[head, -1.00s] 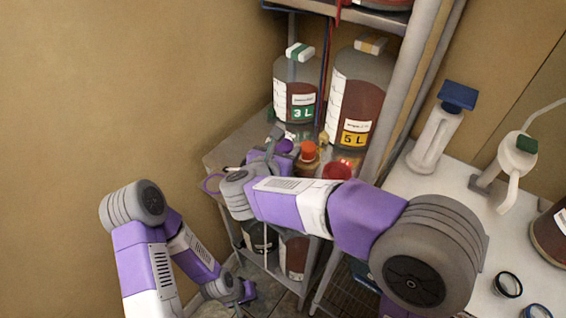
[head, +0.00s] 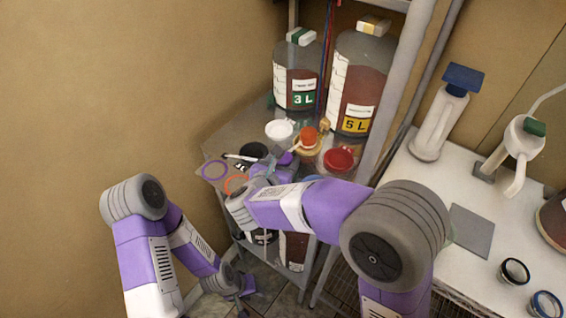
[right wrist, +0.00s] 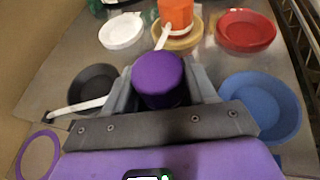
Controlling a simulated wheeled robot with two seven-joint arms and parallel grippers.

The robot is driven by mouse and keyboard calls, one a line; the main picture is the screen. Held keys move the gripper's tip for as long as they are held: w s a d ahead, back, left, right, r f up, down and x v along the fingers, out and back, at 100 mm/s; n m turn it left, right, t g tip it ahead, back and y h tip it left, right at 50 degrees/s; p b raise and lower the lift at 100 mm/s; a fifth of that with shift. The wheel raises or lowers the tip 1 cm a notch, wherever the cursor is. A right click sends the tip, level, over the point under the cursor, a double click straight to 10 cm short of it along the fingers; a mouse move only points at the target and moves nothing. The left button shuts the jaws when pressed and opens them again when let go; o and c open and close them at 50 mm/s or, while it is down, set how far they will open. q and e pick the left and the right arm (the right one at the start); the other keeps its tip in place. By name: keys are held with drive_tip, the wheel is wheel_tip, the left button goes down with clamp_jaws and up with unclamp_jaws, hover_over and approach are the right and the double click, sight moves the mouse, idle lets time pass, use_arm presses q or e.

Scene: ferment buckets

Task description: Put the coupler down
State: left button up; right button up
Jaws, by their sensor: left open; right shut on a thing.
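The coupler, a purple cylinder (right wrist: 160,78), sits between the fingers of my right gripper (right wrist: 160,95) in the right wrist view. It shows as a small purple piece (head: 286,158) in the head view, over the shelf top (head: 225,140). My right gripper (head: 272,168) is shut on it, among the coloured dishes. I cannot tell whether the coupler's underside touches the shelf. My left gripper (head: 242,292) is low, near the floor, open and away from the shelf.
Around the coupler are a white dish (right wrist: 122,30), a tan dish (right wrist: 180,38) with an orange piece (right wrist: 176,14), and red (right wrist: 246,30), blue (right wrist: 262,104) and black (right wrist: 95,85) dishes. A purple ring (head: 214,170) lies at left. Jugs (head: 296,75) (head: 357,80) stand behind.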

drive_tip(key=shift+f+b, duration=0.45)
drive_tip(key=shift+b, duration=0.1)
drive_tip(key=o, duration=1.1)
drive_tip(key=shift+s, duration=0.1)
drive_tip(key=shift+c, duration=0.2)
drive_tip(key=shift+o, duration=0.4)
drive_tip(key=shift+f, duration=0.1)
drive_tip(key=shift+s, duration=0.1)
drive_tip(key=shift+p, duration=0.3)
drive_tip(key=r+p+v, duration=0.1)
drive_tip(key=p+v, duration=0.1)
drive_tip(key=v, duration=1)
